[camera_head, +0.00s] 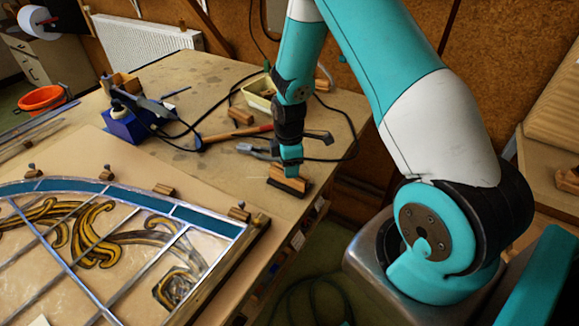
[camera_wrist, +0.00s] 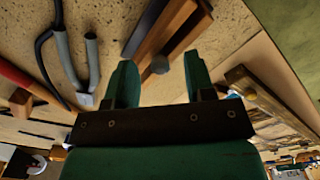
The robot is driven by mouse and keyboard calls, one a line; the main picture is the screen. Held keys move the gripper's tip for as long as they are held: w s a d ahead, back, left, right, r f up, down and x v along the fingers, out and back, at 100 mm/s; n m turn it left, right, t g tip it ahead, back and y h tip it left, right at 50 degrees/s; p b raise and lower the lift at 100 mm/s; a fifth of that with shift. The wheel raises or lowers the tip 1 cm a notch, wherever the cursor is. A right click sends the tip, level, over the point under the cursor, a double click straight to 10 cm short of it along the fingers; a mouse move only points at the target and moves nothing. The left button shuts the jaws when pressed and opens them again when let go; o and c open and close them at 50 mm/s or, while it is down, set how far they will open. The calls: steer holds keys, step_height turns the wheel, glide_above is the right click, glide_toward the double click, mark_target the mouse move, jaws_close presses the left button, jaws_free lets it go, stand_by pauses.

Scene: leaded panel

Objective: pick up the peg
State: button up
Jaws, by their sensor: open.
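My gripper (camera_head: 291,168) points down close over a wooden block with a dark base (camera_head: 288,181), near the right edge of the workbench. In the wrist view, my gripper (camera_wrist: 160,62) has its two teal fingers apart. A small grey round end (camera_wrist: 160,65) shows between the fingertips, against the wooden block (camera_wrist: 172,32). It may be the peg, but I cannot tell for sure. No contact with either finger shows. In the head view the arm and fingers partly cover this spot.
The leaded panel (camera_head: 150,225) lies at the left, with small wooden blocks (camera_head: 238,212) along its edge. Pliers (camera_head: 258,151), a hammer (camera_head: 235,134), a blue tool stand (camera_head: 130,123) and dark cables lie behind. The bench edge drops off at the right.

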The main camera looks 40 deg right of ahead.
steer(key=shift+f, duration=0.2)
jaws_close()
steer(key=shift+r, duration=0.1)
step_height(320, 180, up, 20)
steer(key=b, duration=0.4)
